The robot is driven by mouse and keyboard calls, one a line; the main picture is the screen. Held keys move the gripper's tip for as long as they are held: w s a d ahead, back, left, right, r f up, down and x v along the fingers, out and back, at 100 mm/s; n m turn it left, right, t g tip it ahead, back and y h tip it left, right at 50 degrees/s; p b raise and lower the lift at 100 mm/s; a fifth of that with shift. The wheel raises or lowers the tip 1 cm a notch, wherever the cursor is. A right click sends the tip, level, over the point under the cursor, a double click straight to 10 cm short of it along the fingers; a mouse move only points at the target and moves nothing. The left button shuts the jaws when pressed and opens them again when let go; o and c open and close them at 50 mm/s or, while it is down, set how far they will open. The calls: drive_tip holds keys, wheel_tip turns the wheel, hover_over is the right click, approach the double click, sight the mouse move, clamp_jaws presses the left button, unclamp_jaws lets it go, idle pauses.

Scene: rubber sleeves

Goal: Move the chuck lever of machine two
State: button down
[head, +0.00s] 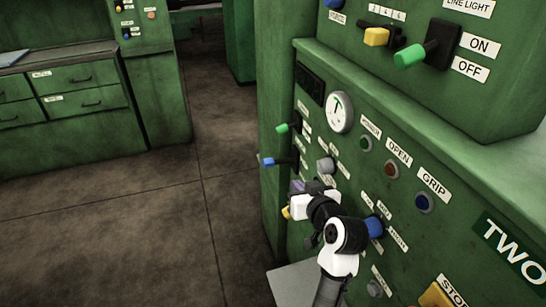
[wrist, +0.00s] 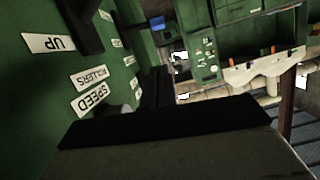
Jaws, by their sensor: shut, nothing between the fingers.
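Machine two is a green cabinet (head: 360,190) at the right of the head view, marked by a TWO plate (head: 515,250). On its left edge are a green-tipped lever (head: 283,128), a blue-tipped lever (head: 268,161) and a yellow-tipped one (head: 286,212), partly hidden by my arm. Their labels are too small to read, so I cannot tell which is the chuck lever. My gripper (head: 300,187) is shut and empty, close to the panel, just below the blue-tipped lever. Any contact is unclear.
A gauge (head: 339,112), a grey knob (head: 325,165), and buttons near the OPEN (head: 398,156) and GRIP (head: 434,187) labels fill the panel. A larger green-tipped switch (head: 412,56) is above. Open floor (head: 130,220) lies left, with green drawers (head: 82,87) beyond.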

sight(273, 162)
drive_tip(key=p+x, duration=0.3)
drive_tip(key=x, duration=1.6)
drive_tip(key=shift+w+f, duration=0.35)
drive_tip(key=shift+w, duration=0.05)
